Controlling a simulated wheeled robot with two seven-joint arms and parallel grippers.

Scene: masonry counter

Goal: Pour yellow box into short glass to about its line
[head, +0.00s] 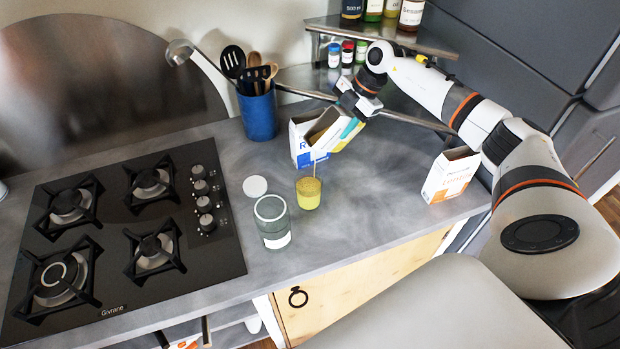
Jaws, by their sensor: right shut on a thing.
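The yellow box (340,137), with yellow, white and teal faces, is held tilted in the air above the counter, its open end down to the left. My right gripper (354,106) is shut on it. A thin stream runs from its lower edge down into the short glass (308,194). The short glass stands upright on the counter and holds yellow contents over much of its height; its line cannot be made out. My left gripper is out of view.
A white and blue box (298,146) stands just behind the pouring. A larger glass jar (272,222) and a white lid (255,186) are left of the glass. A white and orange box (450,177) stands right. A blue utensil holder (258,115) and gas hob (125,235) are left.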

